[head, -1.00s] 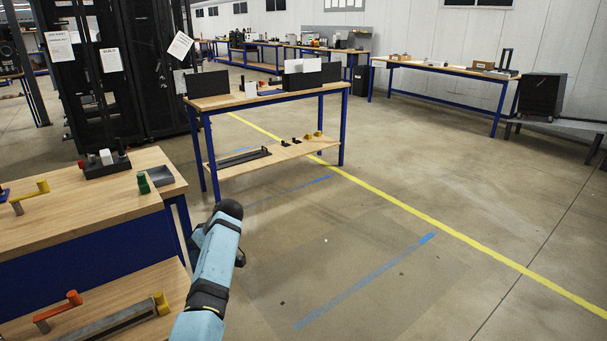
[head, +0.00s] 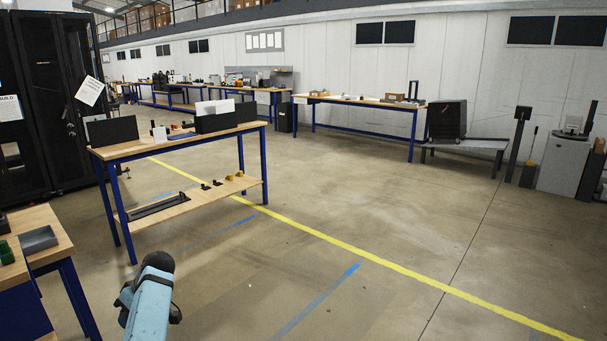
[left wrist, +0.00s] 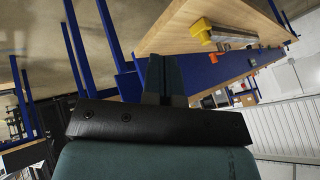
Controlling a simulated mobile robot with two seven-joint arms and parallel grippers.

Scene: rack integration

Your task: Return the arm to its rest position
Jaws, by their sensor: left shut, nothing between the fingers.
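My left arm (head: 148,305), light blue with black joints, comes up from the bottom edge in the head view, at the lower left. It is over open floor, apart from the benches. In the left wrist view my left gripper (left wrist: 165,68) shows its two dark fingers together, shut with nothing between them. A wooden bench top with a blue frame lies beyond the fingers in that tilted view, and I cannot tell the exact gap. My right gripper is in neither view.
A blue-legged workbench (head: 178,142) with a lower shelf stands ahead left. A bench corner (head: 42,222) is at the left edge, close to my arm. Black racks (head: 48,100) stand behind. Concrete floor (head: 350,215) with yellow and blue tape is clear at centre and right.

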